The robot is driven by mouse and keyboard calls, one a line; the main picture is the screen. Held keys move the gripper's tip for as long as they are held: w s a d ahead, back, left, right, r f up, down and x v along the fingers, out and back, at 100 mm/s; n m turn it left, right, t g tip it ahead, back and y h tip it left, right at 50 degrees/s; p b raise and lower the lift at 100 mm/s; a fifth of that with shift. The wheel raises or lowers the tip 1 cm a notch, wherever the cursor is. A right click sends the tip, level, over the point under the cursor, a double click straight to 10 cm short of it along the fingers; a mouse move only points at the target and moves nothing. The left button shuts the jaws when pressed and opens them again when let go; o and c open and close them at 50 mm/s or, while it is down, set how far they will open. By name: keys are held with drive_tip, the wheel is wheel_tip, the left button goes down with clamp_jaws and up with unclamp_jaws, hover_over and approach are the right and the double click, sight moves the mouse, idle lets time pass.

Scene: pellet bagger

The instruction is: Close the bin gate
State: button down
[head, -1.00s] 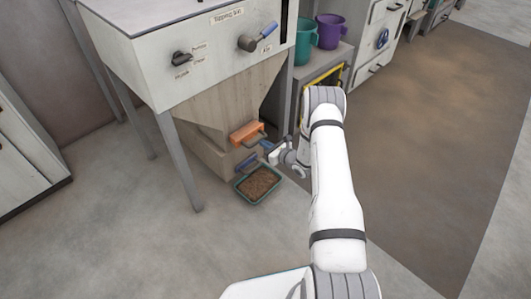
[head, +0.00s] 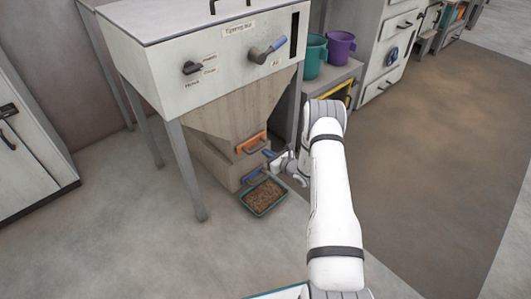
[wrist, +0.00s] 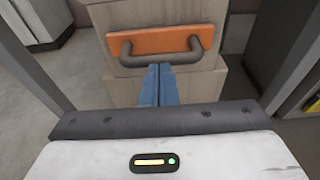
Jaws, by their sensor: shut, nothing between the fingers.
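The bin gate (head: 250,143) is an orange panel with a dark grey bar handle, low on the front of the wooden hopper (head: 225,118). In the wrist view the gate (wrist: 160,41) faces me and looks close against the wood; a small gap cannot be ruled out. My gripper (wrist: 159,72) is shut and empty. Its blue fingertips are together just below the middle of the handle (wrist: 160,57); I cannot tell whether they touch it. In the head view my gripper (head: 269,154) is small, at the right of the gate, and partly hidden by my arm.
A dark green tray (head: 250,210) of brown pellets sits on the floor below the hopper. Grey legs (head: 187,170) flank the hopper. A teal bucket (head: 314,58) and purple bucket (head: 341,47) stand on a shelf at the right. Open floor lies left.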

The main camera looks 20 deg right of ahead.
drive_tip(key=p+v, duration=0.3)
drive_tip(key=v, duration=0.9)
drive_tip(key=s+a+r+n+g+y+p, duration=0.1)
drive_tip(key=a+r+n+g+y+p, duration=0.25)
drive_tip(key=r, duration=0.75)
drive_tip(key=s+a+r+n+g+y+p, duration=0.1)
drive_tip(key=a+r+n+g+p, duration=0.1)
drive_tip(key=a+r+n+p, duration=0.65)
drive_tip(key=s+a+r+n+g+p, duration=0.1)
drive_tip(key=s+a+r+n+g, duration=0.15)
drive_tip(key=s+r, duration=0.45)
drive_tip(key=s+a+r+n+g+p, duration=0.1)
drive_tip(key=s+a+r+n+g, duration=0.2)
drive_tip(key=r, duration=0.9)
drive_tip(key=s+d+r+n+h+p, duration=0.2)
drive_tip(key=s+r+n+h+p, duration=0.4)
drive_tip(key=s+r, duration=0.4)
drive_tip(key=s+d+r+n+h+p, duration=0.3)
drive_tip(key=s+r+n+h+p, duration=0.3)
drive_tip(key=s+r, duration=0.5)
wheel_tip(320, 180, up, 6)
drive_tip(key=n+p, duration=0.1)
drive_tip(key=p, duration=0.1)
drive_tip(key=shift+f+p, duration=0.2)
drive_tip(key=shift+p, duration=0.1)
drive_tip(key=shift+d, duration=0.15)
